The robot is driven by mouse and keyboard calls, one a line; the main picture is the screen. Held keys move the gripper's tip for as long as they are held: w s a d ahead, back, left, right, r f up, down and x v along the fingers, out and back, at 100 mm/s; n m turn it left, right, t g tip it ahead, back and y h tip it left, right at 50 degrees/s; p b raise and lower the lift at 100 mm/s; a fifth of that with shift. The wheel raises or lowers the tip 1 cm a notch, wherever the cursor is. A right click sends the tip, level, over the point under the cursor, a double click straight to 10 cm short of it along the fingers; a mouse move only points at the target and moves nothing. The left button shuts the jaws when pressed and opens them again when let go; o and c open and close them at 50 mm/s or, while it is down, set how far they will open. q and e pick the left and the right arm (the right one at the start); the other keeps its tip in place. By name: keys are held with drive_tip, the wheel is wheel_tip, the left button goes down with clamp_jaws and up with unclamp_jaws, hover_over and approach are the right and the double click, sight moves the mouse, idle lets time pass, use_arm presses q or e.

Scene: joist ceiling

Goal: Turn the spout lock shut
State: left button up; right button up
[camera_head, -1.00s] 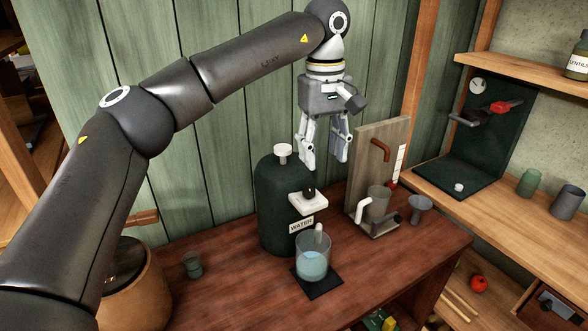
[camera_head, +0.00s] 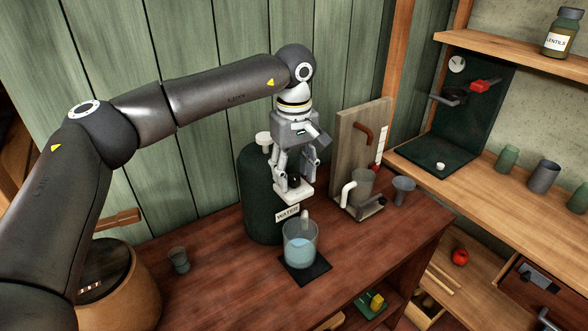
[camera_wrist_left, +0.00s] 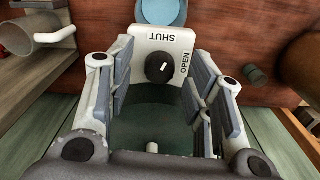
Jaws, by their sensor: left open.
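The dark green water tank (camera_head: 258,205) stands on the red-brown counter, with a WATER label on its front. A white plate (camera_wrist_left: 138,46) on it carries the round black lock knob (camera_wrist_left: 158,68). SHUT is printed on the plate at the top of the wrist view and OPEN to the right of the knob. The knob's short white mark sits on its right side; its exact angle is hard to tell. My left gripper (camera_head: 294,182) is open above the plate, and its fingers (camera_wrist_left: 163,66) lie on either side of the knob, with a gap showing at both sides.
A glass with pale blue water (camera_head: 299,252) stands on a dark mat (camera_head: 316,272) below the plate. A wooden stand with a cup (camera_head: 361,184) and a grey funnel-shaped cup (camera_head: 403,190) are to the right. A small green cup (camera_head: 179,260) is at left. The front right counter is clear.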

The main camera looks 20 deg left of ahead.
use_arm(q)
drive_tip(key=shift+f, duration=0.1)
drive_tip(key=c, duration=1)
drive_tip(key=n, duration=0.2)
drive_tip(key=shift+n+b, duration=0.3)
drive_tip(key=shift+b, duration=0.05)
drive_tip(key=shift+c, duration=0.2)
drive_tip(key=shift+n, duration=1)
use_arm(e)
drive_tip(key=shift+d+f, duration=0.25)
drive_tip(key=shift+f, duration=0.2)
drive_tip(key=shift+a, duration=0.1)
use_arm(q)
drive_tip(key=o, duration=1)
drive_tip(key=shift+o, duration=0.2)
use_arm(e)
drive_tip(key=shift+a, duration=0.1)
